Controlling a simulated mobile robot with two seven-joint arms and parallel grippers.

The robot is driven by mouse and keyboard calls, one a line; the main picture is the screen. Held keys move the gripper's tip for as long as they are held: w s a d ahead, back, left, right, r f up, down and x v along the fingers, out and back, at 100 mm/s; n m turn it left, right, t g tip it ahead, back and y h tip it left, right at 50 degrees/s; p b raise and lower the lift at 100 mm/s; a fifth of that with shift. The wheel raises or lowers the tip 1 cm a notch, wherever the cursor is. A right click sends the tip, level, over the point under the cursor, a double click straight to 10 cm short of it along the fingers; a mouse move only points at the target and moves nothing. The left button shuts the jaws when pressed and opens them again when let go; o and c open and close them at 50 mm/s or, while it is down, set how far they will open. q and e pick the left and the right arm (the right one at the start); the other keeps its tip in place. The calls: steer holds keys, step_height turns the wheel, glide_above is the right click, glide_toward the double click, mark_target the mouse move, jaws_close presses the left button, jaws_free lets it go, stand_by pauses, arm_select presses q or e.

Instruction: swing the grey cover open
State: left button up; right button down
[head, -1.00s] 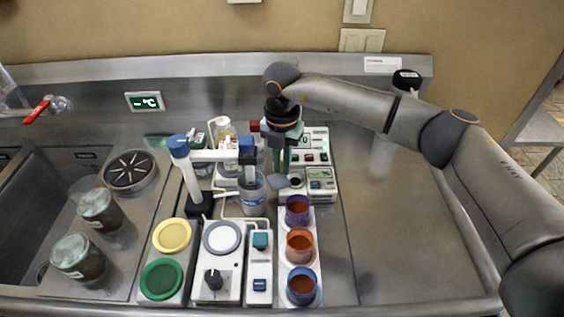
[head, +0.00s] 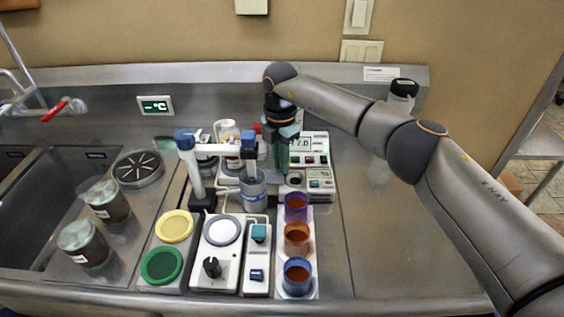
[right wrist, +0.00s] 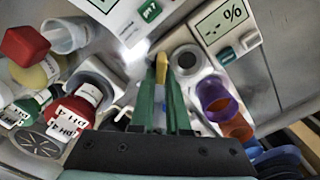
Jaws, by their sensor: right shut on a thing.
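My right gripper (head: 280,165) points down at the small white instrument at the back middle of the bench. Its green fingers, also in the right wrist view (right wrist: 161,80), are shut with a thin yellow-edged piece between their tips. The grey cover (head: 284,187) is mostly hidden by the fingers in the head view; only a small grey part shows below them, so its angle is hard to tell. The round dark well (right wrist: 187,60) beside the fingers is uncovered. My left gripper is not in view.
A meter (head: 308,145) stands behind the fingers. A blue-and-white arm stand (head: 220,152) and a clear vessel (head: 253,190) are close on the left. Purple (head: 296,207), orange (head: 297,237) and blue (head: 297,277) cups stand in front. The bench at right is clear.

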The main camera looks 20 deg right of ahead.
steer(key=shift+w+r, duration=0.1)
steer(key=c, duration=0.9)
jaws_free()
step_height(320, 180, up, 12)
steer(key=b, duration=0.1)
steer(key=shift+r, duration=0.2)
